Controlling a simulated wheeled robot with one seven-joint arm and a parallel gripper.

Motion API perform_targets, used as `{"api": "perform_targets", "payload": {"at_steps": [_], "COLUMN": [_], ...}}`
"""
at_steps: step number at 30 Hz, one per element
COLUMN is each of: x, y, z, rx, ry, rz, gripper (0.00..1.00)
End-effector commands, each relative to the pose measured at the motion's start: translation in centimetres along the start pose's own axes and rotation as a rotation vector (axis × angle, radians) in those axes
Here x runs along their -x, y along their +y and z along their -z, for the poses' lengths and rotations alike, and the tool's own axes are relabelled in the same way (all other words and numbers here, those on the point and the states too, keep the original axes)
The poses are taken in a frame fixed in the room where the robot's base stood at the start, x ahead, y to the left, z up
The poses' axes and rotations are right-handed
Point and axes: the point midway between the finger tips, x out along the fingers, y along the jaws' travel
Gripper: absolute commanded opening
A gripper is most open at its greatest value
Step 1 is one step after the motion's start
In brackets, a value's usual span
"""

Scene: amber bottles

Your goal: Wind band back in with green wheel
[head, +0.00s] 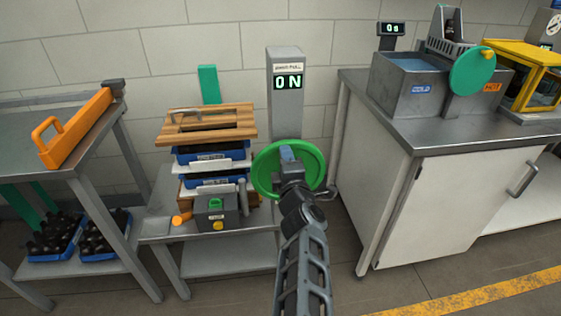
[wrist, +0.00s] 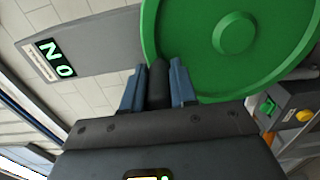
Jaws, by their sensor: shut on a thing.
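The green wheel (head: 262,170) stands upright in front of the grey post (head: 289,115), whose display reads ON. The wheel also fills the upper right of the wrist view (wrist: 205,50), with a raised round hub. My gripper (head: 287,155) is at the wheel and covers part of its face in the head view. In the wrist view, the blue fingers of my gripper (wrist: 158,88) are closed on a dark handle (wrist: 158,80) at the wheel's edge. I cannot make out for certain which thing is the band.
A low bench left of the wheel holds a wooden frame (head: 240,122), blue trays (head: 212,153) and a grey box (head: 216,214). A cabinet (head: 440,210) with a water basin (head: 410,75) stands to the right. A table with an orange-handled bar (head: 75,130) is at the left. The floor between is clear.

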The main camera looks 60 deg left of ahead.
Motion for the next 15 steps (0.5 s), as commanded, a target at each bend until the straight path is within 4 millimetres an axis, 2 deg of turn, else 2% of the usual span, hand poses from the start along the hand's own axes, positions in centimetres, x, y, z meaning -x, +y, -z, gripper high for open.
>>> {"api": "perform_targets", "payload": {"at_steps": [6,15], "x": [0.0,0.0], "y": [0.3,0.2], "z": [-1.2,-1.7], "rx": [0.001,0.001], "ry": [-0.005,-0.006], "rz": [-0.002,-0.002], "gripper": [0.0,0.0]}}
